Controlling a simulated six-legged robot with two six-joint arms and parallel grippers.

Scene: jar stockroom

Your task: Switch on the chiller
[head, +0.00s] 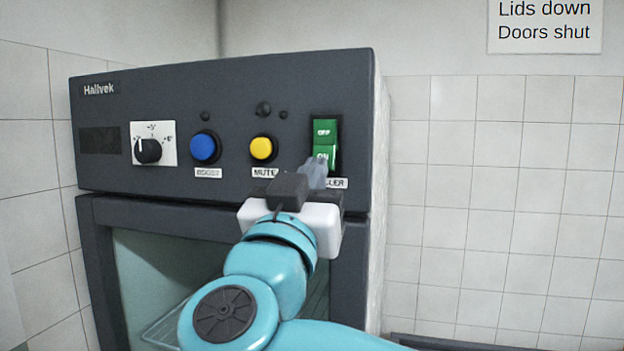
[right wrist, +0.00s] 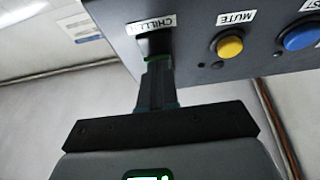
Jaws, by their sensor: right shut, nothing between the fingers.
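The chiller (head: 220,110) is a dark grey cabinet with a control panel above a glass door. Its green rocker switch (head: 325,134), marked OFF above and ON below, sits at the panel's right over a partly covered label ending in "LLER". My right gripper (head: 315,174) is shut and empty, its fingertips at the lower ON half. I cannot tell whether they touch it or which half is pressed in. In the right wrist view the shut fingers (right wrist: 157,82) point at the switch recess beside the CHILLER label and mostly hide the switch. My left gripper is not in view.
Left of the switch are a yellow MUTE button (head: 262,149), a blue BOOST button (head: 204,148) and a black dial (head: 148,150) on a white plate. A tiled wall (head: 500,200) stands behind, with a sign (head: 545,25). The space right of the chiller looks clear.

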